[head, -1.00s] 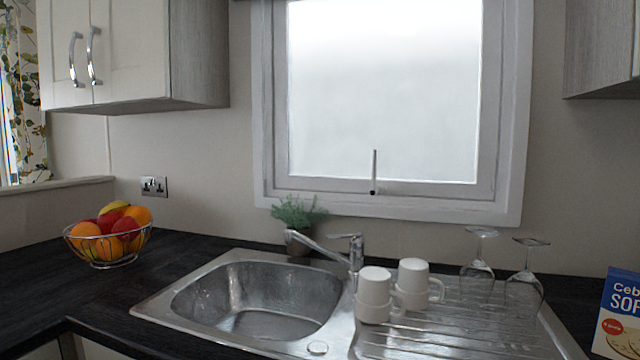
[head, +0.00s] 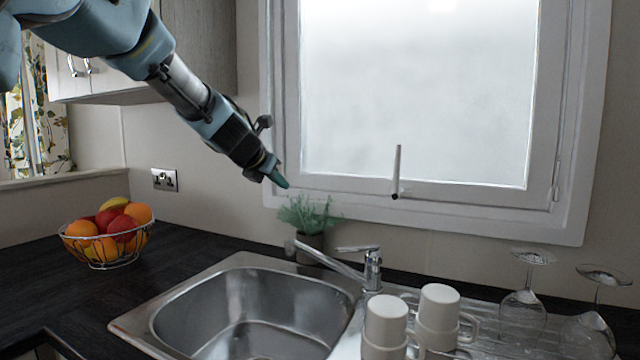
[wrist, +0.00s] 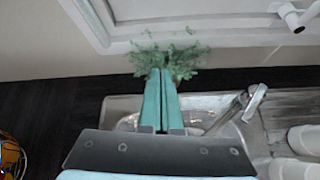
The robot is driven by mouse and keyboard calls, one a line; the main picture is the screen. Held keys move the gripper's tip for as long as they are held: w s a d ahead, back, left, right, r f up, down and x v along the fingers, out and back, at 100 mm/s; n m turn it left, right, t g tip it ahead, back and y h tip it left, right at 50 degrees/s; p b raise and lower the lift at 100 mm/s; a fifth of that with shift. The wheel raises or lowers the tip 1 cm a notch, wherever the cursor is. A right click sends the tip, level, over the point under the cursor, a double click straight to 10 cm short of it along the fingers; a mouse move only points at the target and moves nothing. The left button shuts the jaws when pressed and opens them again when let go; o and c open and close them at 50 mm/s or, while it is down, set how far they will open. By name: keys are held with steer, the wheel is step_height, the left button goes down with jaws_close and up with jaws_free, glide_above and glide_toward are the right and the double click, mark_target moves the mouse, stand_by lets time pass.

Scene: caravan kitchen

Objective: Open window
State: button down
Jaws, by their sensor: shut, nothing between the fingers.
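The window (head: 420,90) has a white frame and a frosted pane, and it looks closed. Its handle (head: 396,172) is a thin light bar standing upright at the middle of the bottom rail. In the wrist view the handle (wrist: 295,16) shows at the top right. My gripper (head: 282,184) is in front of the window's lower left corner, left of the handle and apart from it. In the wrist view my gripper's teal fingers (wrist: 160,85) lie side by side, shut and empty.
A potted plant (head: 310,216) stands below my gripper, behind the sink (head: 250,310) and tap (head: 372,268). White mugs (head: 438,305) and upturned glasses (head: 525,300) stand on the drainer. A fruit bowl (head: 105,245) is on the left. Space before the pane is clear.

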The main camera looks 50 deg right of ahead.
steer(key=s+d+r+n, duration=0.2)
steer(key=d, duration=0.2)
steer(key=p, duration=0.2)
glide_toward(325, 188)
step_height(325, 188, down, 3)
steer(key=d, duration=0.2)
steer(key=w+d+p, duration=0.1)
steer(key=d+p, duration=0.1)
steer(key=shift+w+f+h, duration=0.2)
steer(key=shift+w+h, duration=0.1)
steer(key=shift+h, duration=0.1)
steer(key=shift+w+d+f+p, duration=0.15)
steer(key=shift+d+p, duration=0.2)
steer(key=shift+p, duration=0.1)
